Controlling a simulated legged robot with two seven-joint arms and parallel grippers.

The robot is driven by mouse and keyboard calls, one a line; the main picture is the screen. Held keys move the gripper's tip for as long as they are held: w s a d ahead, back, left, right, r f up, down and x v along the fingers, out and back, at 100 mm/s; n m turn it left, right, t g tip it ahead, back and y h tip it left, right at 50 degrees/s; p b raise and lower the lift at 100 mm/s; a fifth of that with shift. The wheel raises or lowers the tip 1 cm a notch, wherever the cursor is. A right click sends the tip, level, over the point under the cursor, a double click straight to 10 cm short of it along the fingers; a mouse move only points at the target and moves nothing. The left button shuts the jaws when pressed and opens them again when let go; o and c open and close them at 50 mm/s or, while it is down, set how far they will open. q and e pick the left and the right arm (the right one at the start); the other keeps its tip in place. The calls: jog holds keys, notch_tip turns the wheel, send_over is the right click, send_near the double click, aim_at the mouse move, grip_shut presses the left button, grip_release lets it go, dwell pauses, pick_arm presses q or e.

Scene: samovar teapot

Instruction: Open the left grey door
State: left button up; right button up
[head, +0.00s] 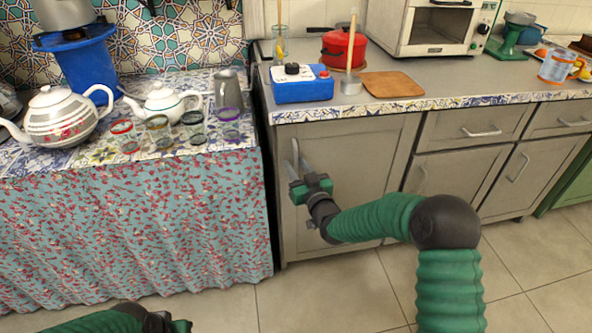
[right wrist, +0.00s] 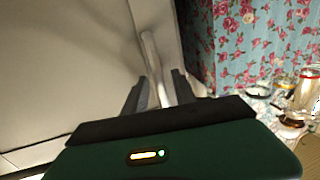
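The left grey door (head: 350,190) is the wide cabinet door below the counter, and it looks closed. Its upright metal handle (head: 295,152) is near the door's left edge and also shows in the right wrist view (right wrist: 154,55). My right gripper (head: 298,172) is at this handle. In the right wrist view its two dark fingers stand on either side of the handle bar, and they look apart, not clamped on it. The lower part of the handle is hidden by the gripper. My left gripper (head: 168,322) is at the bottom edge, partly cut off, its fingers unclear.
A table with a floral cloth (head: 140,230) stands close left of the door, bearing teapots (head: 62,115), several glasses (head: 158,130) and a jug (head: 229,90). More grey doors and drawers (head: 475,130) continue right. The tiled floor (head: 330,290) before the door is clear except for my arm.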

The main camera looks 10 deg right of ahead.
jog(key=shift+w, duration=0.15)
grip_shut()
dwell(1.4)
